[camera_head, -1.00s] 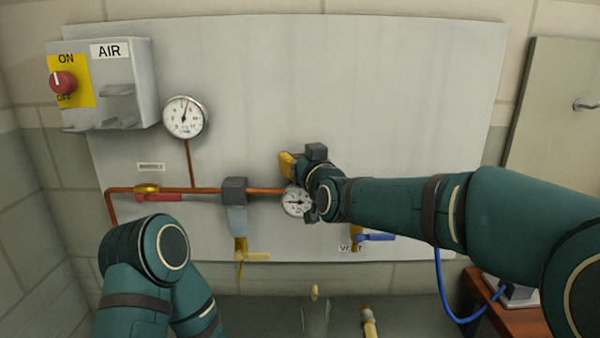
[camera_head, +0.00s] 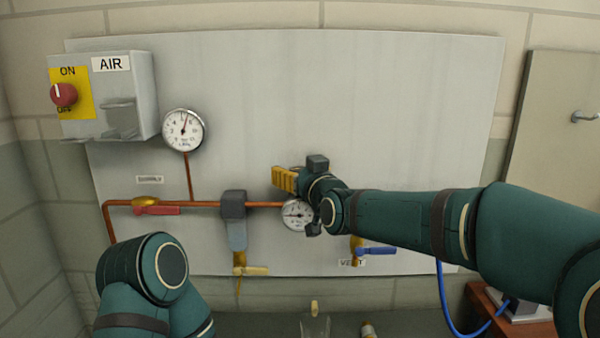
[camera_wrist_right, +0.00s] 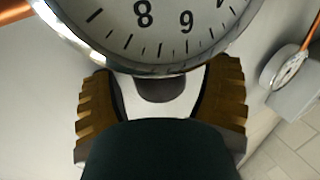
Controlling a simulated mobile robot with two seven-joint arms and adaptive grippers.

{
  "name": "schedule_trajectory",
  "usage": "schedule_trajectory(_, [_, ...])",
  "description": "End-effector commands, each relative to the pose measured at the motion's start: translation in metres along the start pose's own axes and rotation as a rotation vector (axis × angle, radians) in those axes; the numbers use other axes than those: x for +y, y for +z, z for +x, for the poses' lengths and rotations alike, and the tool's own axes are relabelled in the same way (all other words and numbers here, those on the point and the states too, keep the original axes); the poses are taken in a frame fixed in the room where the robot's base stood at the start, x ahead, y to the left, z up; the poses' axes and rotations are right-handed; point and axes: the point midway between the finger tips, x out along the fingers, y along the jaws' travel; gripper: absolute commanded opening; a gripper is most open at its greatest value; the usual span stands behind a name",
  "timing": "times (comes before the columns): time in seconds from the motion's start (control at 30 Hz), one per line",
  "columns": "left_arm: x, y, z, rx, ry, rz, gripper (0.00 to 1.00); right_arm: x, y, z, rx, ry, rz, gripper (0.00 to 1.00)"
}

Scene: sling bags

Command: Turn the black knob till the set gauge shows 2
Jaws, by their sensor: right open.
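The set gauge (camera_head: 298,214), small, round and white-faced, sits on the copper pipe, partly covered by my right gripper. It fills the top of the right wrist view (camera_wrist_right: 165,25), where the numbers 8 and 6 show; its needle is not visible there and its reading is too small to tell in the head view. A dark round knob (camera_wrist_right: 160,88) shows below the gauge in the wrist view, between the yellow fingers of my open right gripper (camera_head: 285,180). I cannot tell whether the fingers touch it. The knob is hidden in the head view. My left gripper is out of view.
A second gauge (camera_head: 183,130) stands on the pipe at the left. Nearby are a red valve lever (camera_head: 158,211), a yellow lever (camera_head: 252,270), a blue lever (camera_head: 377,250) and the AIR switch box (camera_head: 128,95). The upper panel (camera_head: 400,100) is clear.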

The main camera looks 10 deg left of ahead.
Motion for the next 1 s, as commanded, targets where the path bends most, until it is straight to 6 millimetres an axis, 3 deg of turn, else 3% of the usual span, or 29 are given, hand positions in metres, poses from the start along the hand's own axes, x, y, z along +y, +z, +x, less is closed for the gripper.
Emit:
schedule_trajectory(0.27, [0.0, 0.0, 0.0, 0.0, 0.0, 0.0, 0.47, 0.0, -0.001, -0.019, 0.0, -0.001, 0.001, 0.77])
schedule_trajectory(0.7, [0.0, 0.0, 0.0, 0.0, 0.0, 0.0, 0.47, 0.0, -0.001, -0.101, 0.001, 0.0, 0.0, 0.77])
schedule_trajectory(1.0, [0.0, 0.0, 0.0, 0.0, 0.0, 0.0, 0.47, 0.0, 0.0, -0.12, 0.0, 0.0, 0.0, 0.77])
